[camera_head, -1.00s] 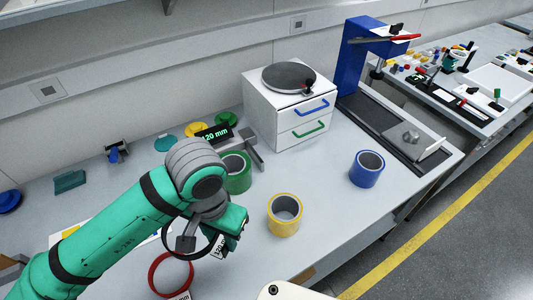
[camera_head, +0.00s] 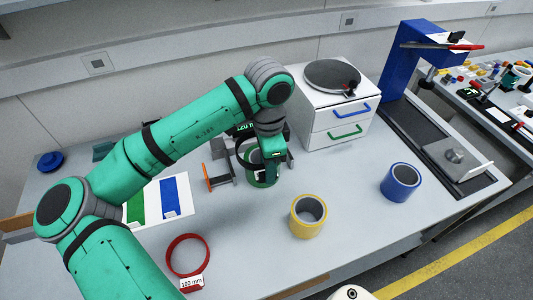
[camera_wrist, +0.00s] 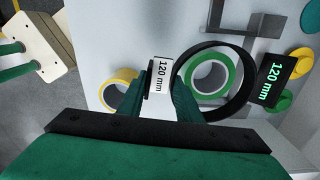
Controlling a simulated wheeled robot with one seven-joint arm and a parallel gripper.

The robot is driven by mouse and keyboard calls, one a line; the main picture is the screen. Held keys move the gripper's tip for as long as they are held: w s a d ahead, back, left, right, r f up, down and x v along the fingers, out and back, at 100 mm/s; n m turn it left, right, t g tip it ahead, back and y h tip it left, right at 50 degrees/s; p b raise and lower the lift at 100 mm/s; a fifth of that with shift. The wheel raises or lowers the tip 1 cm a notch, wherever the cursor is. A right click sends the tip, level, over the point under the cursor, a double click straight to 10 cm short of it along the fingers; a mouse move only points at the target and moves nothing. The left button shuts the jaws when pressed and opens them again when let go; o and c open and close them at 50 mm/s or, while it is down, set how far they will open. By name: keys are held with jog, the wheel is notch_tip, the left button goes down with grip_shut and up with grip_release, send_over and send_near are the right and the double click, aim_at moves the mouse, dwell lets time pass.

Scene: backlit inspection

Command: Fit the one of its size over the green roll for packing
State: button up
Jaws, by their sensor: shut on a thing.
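My gripper (camera_head: 272,165) is shut on the 120 mm tag (camera_wrist: 160,77) of a black ring (camera_wrist: 245,62). In the wrist view the ring's outline surrounds most of the green roll (camera_wrist: 212,76). In the head view the ring (camera_head: 237,150) shows by the top of the green roll (camera_head: 261,181), partly hidden by my gripper; I cannot tell whether it is around the roll or just above it. The roll stands upright on the bench. A red ring (camera_head: 168,258) with a 100 mm tag (camera_head: 192,283) lies at the front. A display (camera_wrist: 270,80) reads 120 mm.
A yellow roll (camera_head: 308,216) and a blue roll (camera_head: 400,182) stand to the right. A white drawer unit (camera_head: 318,115) is behind. A grey and orange fixture (camera_head: 217,178) stands left of the green roll. A sheet with green and blue stripes (camera_head: 151,205) lies farther left.

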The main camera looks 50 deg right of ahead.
jog(key=w+d+m, duration=0.1)
jog(key=w+d+r, duration=0.1)
jog(key=w, duration=0.1)
jog(key=shift+m, duration=0.4)
jog(key=shift+s+d+f, duration=0.1)
jog(key=shift+s+d, duration=0.05)
jog(key=shift+s, duration=0.1)
jog(key=shift+w+f, duration=0.2)
jog(key=shift+f, duration=2.65)
jog(key=shift+s, duration=0.15)
jog(key=shift+f, duration=1)
jog(key=shift+w+r, duration=0.1)
jog(key=shift+w, duration=0.1)
